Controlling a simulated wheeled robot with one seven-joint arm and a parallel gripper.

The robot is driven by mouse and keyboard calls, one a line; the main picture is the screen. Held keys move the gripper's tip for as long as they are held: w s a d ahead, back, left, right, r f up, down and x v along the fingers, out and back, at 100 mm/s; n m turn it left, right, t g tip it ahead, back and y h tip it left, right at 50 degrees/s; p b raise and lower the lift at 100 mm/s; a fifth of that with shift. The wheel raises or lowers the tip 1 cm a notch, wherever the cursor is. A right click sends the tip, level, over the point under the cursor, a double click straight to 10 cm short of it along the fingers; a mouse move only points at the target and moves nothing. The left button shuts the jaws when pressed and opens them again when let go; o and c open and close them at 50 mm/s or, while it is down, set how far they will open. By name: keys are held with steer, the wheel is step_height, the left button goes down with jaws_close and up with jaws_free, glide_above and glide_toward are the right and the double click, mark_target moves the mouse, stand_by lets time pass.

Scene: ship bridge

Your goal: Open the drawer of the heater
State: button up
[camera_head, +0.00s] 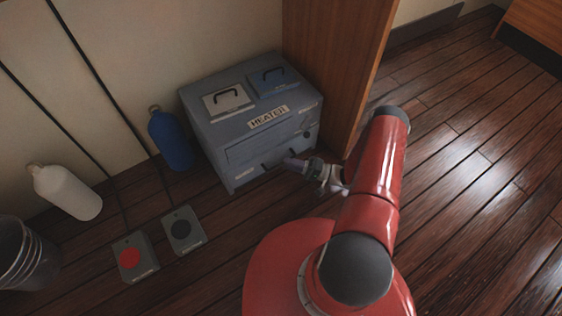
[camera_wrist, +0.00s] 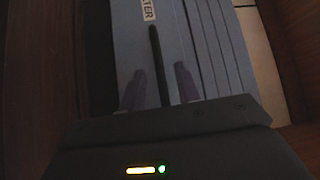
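The heater is a blue-grey box (camera_head: 222,131) on the wooden floor against the wall, with a HEATER label on its sloped top. Its drawer front (camera_head: 240,157) faces my arm and looks closed. The dark drawer handle (camera_head: 268,163) is partly hidden by my gripper (camera_head: 293,164), which is just in front of it. In the wrist view, my gripper (camera_wrist: 160,88) has its two fingers apart. The long dark handle bar (camera_wrist: 157,50) runs between them, with gaps visible on both sides. I cannot tell how deep the handle sits between the fingers.
A wooden panel (camera_head: 335,60) stands close to the heater's right. A blue bottle (camera_head: 170,140) stands at its left, and a white bottle (camera_head: 68,192) farther left. Two grey button boxes (camera_head: 135,258) (camera_head: 183,231) and a bucket (camera_head: 22,255) are at lower left. Floor at right is clear.

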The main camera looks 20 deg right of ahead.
steer(key=shift+x, duration=1.4)
jaws_close()
